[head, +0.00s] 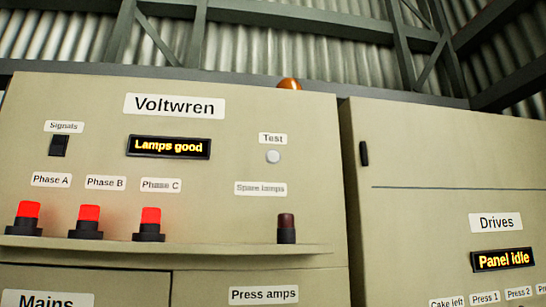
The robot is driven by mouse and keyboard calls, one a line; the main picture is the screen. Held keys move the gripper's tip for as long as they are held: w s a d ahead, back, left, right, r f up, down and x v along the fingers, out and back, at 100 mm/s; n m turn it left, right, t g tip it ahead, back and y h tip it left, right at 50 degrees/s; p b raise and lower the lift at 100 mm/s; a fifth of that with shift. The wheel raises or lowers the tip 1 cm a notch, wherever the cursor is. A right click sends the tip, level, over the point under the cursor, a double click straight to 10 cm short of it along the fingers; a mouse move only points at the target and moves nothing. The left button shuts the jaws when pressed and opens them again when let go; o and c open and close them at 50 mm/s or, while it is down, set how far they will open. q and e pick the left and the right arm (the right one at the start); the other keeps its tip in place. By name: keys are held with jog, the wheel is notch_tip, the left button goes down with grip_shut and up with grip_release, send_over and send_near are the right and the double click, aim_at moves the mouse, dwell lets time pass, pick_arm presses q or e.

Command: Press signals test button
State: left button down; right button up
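A small round pale button (273,157) sits under a "Test" label (273,139) on the beige Voltwren cabinet (230,215). A black switch (59,146) sits under a "Signals" label (64,126) at the upper left. A display (168,147) between them reads "Lamps good". Three red lamps, Phase A (27,217), Phase B (88,220) and Phase C (150,223), look lit. Neither of my grippers is in the head view.
A dark spare lamp (286,228) stands at the right end of the narrow ledge (180,250). An orange beacon (289,84) shows above the cabinet top. A second cabinet (430,150) at right has a display (503,260) reading "Panel idle".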

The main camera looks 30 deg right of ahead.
jog(key=shift+c, duration=0.5)
grip_shut()
jog(key=shift+a, duration=0.1)
jog(key=shift+a, duration=0.1)
jog(key=shift+d, duration=0.2)
dwell(0.8)
